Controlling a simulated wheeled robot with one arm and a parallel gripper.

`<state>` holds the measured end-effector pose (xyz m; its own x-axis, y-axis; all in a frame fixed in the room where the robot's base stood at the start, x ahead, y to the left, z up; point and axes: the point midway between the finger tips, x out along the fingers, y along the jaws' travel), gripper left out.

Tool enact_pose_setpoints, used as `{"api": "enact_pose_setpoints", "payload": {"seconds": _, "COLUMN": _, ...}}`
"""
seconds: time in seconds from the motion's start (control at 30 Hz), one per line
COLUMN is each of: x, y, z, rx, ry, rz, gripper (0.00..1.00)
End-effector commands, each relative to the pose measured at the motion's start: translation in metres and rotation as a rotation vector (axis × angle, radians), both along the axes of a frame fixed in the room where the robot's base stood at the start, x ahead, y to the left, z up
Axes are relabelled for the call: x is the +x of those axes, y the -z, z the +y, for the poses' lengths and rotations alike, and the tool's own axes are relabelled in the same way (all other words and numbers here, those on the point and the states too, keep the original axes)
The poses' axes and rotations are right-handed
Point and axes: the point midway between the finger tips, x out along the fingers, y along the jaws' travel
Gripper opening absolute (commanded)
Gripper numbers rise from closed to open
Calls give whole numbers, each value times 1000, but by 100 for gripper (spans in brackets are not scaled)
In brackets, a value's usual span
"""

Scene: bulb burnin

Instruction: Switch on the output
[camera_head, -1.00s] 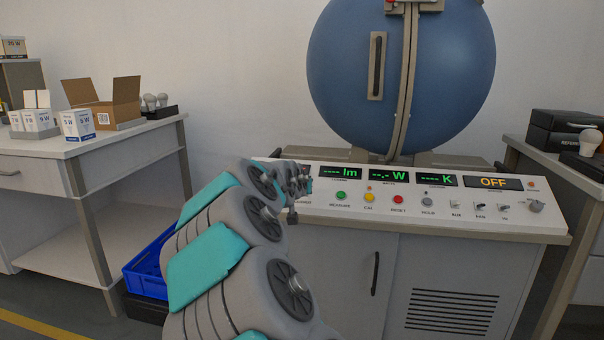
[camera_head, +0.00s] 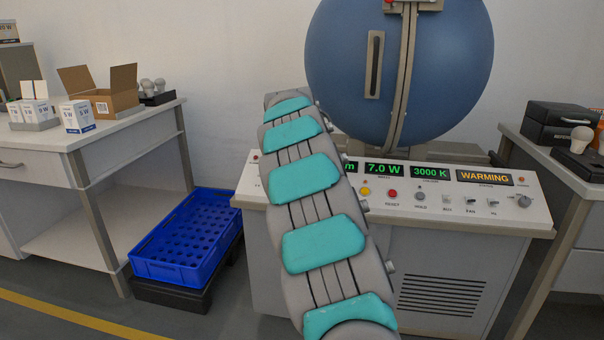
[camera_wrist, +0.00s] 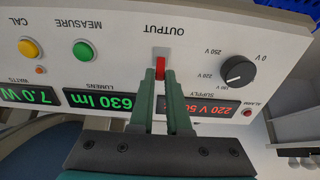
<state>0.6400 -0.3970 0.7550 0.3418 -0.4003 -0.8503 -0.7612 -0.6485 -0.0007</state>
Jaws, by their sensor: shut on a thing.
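The red OUTPUT switch (camera_wrist: 160,66) sits on the sloped console panel (camera_wrist: 120,45), which shows upside down in the wrist view. My gripper (camera_wrist: 158,80) has its green fingers closed together on the switch. In the head view my arm hides the gripper and the switch. The status display (camera_head: 485,178) reads WARMING. The watts display (camera_head: 384,170) reads 7.0 W and the kelvin display (camera_head: 430,173) reads 3000 K. The lumens display (camera_wrist: 98,101) reads 630 lm. The supply display (camera_wrist: 208,112) begins with 220 V; the rest is partly covered.
A black voltage knob (camera_wrist: 237,70) and the green MEASURE button (camera_wrist: 83,49) flank the switch. A blue sphere (camera_head: 395,70) stands behind the console. A blue crate (camera_head: 190,240) is left of it. Side tables (camera_head: 90,135) stand at both edges.

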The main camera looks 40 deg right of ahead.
Motion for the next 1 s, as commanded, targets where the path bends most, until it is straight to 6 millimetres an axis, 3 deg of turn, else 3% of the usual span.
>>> {"api": "enact_pose_setpoints", "payload": {"seconds": 0.73, "x": 1, "y": 0, "z": -2, "rx": 33, "ry": 1, "rz": 30, "gripper": 0}}
{"api": "enact_pose_setpoints", "payload": {"seconds": 0.77, "x": 1, "y": 0, "z": -2, "rx": 34, "ry": 0, "rz": 30, "gripper": 18}}
{"api": "enact_pose_setpoints", "payload": {"seconds": 1.0, "x": 1, "y": 0, "z": -2, "rx": 33, "ry": 0, "rz": 30, "gripper": 45}}
